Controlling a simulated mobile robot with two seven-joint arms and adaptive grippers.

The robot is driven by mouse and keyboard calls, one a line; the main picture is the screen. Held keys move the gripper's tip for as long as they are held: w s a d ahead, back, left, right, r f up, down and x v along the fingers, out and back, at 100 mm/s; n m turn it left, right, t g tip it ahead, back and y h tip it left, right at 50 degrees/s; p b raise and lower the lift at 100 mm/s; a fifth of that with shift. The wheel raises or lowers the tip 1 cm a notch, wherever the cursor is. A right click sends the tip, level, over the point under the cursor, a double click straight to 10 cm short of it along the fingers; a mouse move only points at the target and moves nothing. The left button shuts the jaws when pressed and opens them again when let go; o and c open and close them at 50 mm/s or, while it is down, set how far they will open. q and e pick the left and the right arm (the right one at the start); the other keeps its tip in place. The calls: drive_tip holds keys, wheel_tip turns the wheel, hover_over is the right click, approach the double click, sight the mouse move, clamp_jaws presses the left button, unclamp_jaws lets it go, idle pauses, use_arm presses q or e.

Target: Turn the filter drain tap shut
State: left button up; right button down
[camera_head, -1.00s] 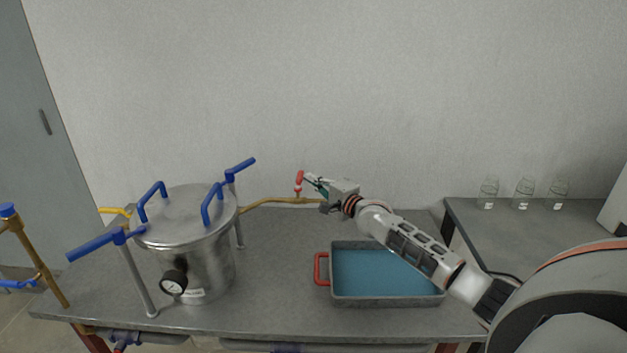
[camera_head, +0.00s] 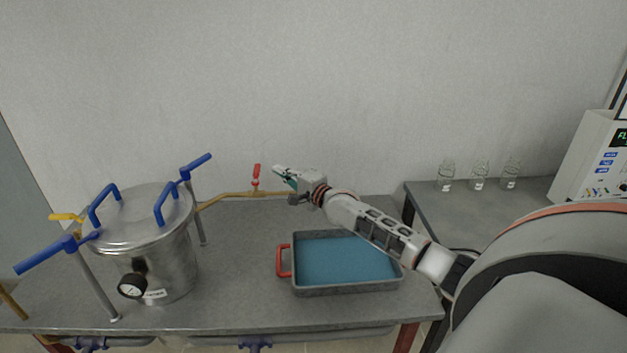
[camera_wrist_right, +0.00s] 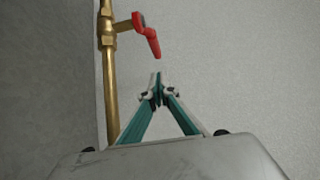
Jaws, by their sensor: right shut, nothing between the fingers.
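The red tap handle (camera_head: 257,170) sits on the brass pipe (camera_head: 235,194) behind the tray, near the wall. In the head view it points up, roughly across the pipe. The wrist view shows the red handle (camera_wrist_right: 148,36) on a short brass stem beside the pipe (camera_wrist_right: 110,90). My right gripper (camera_head: 277,170) is just right of the handle, with a small gap between them. In the wrist view its fingertips (camera_wrist_right: 157,86) meet with nothing between them, below the handle's free end. My left gripper is out of view.
A steel filter vessel (camera_head: 165,262) with blue handles and a gauge stands on the left. A grey tray (camera_head: 350,288) of blue liquid lies below my right arm. Several glass bottles (camera_head: 480,175) stand on the right bench, by a white instrument (camera_head: 590,150).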

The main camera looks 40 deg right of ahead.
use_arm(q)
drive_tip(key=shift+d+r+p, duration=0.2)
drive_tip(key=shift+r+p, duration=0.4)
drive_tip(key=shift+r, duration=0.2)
use_arm(e)
drive_tip(key=s+d, duration=0.2)
drive_tip(key=s, duration=0.8)
drive_tip(key=shift+d, duration=0.15)
drive_tip(key=shift+s, duration=0.1)
